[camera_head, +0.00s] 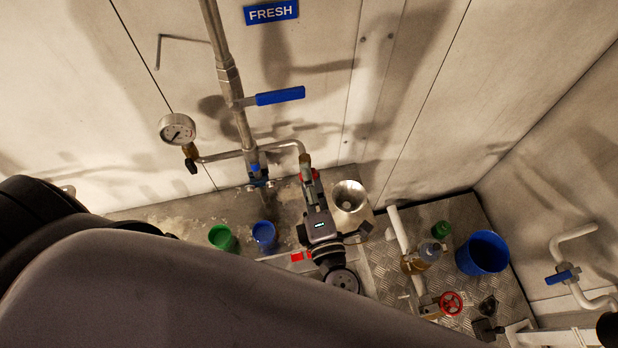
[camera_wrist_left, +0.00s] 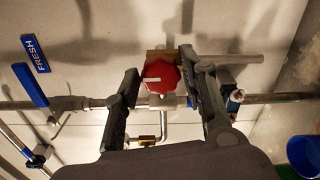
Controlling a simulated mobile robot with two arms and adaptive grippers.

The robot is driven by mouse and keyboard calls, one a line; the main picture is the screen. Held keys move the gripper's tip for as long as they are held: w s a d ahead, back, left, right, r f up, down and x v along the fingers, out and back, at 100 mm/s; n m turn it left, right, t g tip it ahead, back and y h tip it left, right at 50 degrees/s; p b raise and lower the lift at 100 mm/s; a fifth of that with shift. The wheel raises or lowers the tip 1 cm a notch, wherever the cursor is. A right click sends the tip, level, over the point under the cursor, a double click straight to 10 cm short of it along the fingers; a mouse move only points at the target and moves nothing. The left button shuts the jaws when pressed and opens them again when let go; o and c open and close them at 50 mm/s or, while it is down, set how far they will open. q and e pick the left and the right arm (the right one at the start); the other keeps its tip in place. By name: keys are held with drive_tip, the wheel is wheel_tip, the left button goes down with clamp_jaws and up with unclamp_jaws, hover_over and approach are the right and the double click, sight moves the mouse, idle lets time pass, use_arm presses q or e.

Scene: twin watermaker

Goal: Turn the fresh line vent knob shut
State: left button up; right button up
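The red vent knob (camera_wrist_left: 160,77) sits on a brass fitting on the fresh line, with a white mark on its face. In the wrist view my left gripper (camera_wrist_left: 160,66) is open, with one finger on each side of the knob. Small gaps show between the fingers and the knob, so they look apart from it. In the head view the gripper (camera_head: 314,192) reaches up to the pipe end, and only a little of the red knob (camera_head: 316,174) shows past it. The blue FRESH sign (camera_head: 271,12) is on the wall above. My right gripper is not in view.
A pressure gauge (camera_head: 177,128) and a blue lever handle (camera_head: 280,96) are on the pipework to the left and above. A green cup (camera_head: 222,237), a blue cup (camera_head: 264,235) and a steel bowl (camera_head: 349,196) stand below. A blue bucket (camera_head: 482,253) and red handwheel (camera_head: 451,303) are at right.

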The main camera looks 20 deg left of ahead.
use_arm(q)
drive_tip(key=shift+o, duration=1.1)
drive_tip(key=v, duration=0.7)
drive_tip(key=shift+s+d, duration=0.15)
drive_tip(key=shift+s, duration=0.1)
